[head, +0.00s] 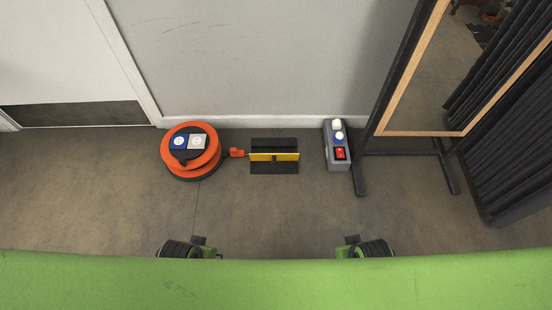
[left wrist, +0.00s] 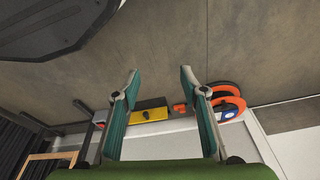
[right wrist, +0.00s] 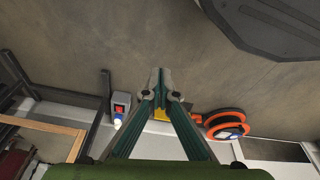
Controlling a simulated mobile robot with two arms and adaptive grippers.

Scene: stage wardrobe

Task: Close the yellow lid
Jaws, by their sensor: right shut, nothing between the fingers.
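The yellow lid (head: 285,157) shows as a narrow band across the middle of a black floor piece (head: 274,169), with black parts on both sides of it. It looks raised on edge, though its exact angle is hard to tell. In the left wrist view the yellow lid (left wrist: 150,104) lies beyond my left gripper (left wrist: 160,75), which is open and empty. In the right wrist view my right gripper (right wrist: 162,76) is shut and empty, and partly hides the yellow lid (right wrist: 161,115) behind it. Neither gripper touches the lid.
An orange cable reel (head: 168,155) with an orange plug (head: 236,153) stands left of the floor piece. A grey switch box (head: 339,161) stands on its right, beside a framed mirror (head: 388,107) on black feet. A wall runs behind; the floor in front is clear.

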